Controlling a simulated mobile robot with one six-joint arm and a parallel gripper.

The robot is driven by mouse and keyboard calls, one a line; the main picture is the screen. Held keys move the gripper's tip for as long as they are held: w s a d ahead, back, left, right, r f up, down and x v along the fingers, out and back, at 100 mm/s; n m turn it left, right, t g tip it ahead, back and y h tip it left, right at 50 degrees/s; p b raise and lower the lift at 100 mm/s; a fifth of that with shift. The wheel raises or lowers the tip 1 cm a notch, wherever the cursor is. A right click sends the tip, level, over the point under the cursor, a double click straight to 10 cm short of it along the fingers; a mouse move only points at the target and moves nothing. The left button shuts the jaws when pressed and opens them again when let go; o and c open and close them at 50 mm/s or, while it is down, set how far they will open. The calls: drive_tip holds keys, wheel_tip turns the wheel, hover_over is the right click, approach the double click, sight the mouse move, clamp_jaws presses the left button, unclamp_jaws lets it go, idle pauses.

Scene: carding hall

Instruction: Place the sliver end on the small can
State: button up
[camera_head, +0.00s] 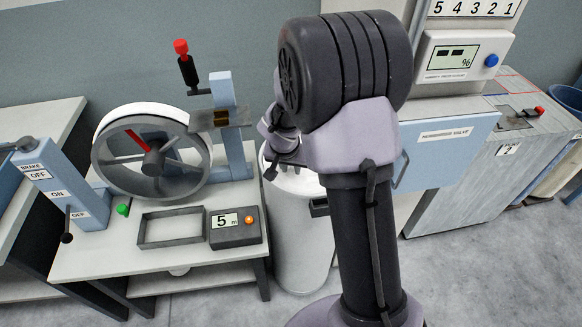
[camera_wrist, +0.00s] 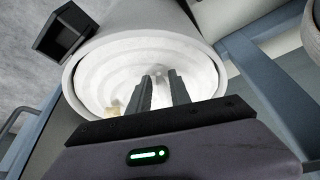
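A white can (camera_head: 298,257) stands on the floor beside the grey table, partly hidden behind my arm. In the wrist view the same round can (camera_wrist: 70,82) shows from above, with coiled white sliver (camera_wrist: 120,62) inside. A small tan patch lies inside near its lower left rim; I cannot tell what it is. My gripper (camera_wrist: 160,76) points down over the can's mouth. Its two dark fingers stand a little apart, with white showing between them. No separate sliver end can be told from the white coils. In the head view my gripper (camera_head: 283,160) is partly hidden by my wrist.
On the left, a table (camera_head: 85,250) carries a spoked wheel (camera_head: 152,157), a rectangular frame, a counter box (camera_head: 233,228) reading 5 m and a brake post (camera_head: 62,190). A blue panel (camera_head: 445,150) and a grey cabinet stand right of the can. A dark box (camera_wrist: 62,32) sits outside the can's rim.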

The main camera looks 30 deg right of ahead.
drive_tip(key=shift+o, duration=1.1)
drive_tip(key=shift+r+p, duration=0.35)
drive_tip(key=shift+p, duration=0.05)
drive_tip(key=s+f+p+v, duration=0.1)
drive_tip(key=p+v, duration=0.2)
drive_tip(key=v, duration=1.4)
drive_tip(key=s+a+r+n+y, duration=0.1)
drive_tip(key=s+a+r, duration=0.2)
drive_tip(key=s, duration=0.3)
drive_tip(key=s+a+r+n+t+y, duration=0.1)
drive_tip(key=s+a+r+y, duration=0.1)
drive_tip(key=s+a, duration=0.3)
drive_tip(key=s+a+r+n+t+y, duration=0.1)
drive_tip(key=s+a+r, duration=0.3)
drive_tip(key=s, duration=0.5)
drive_tip(key=shift+r+y, duration=0.4)
drive_tip(key=shift+r, duration=0.05)
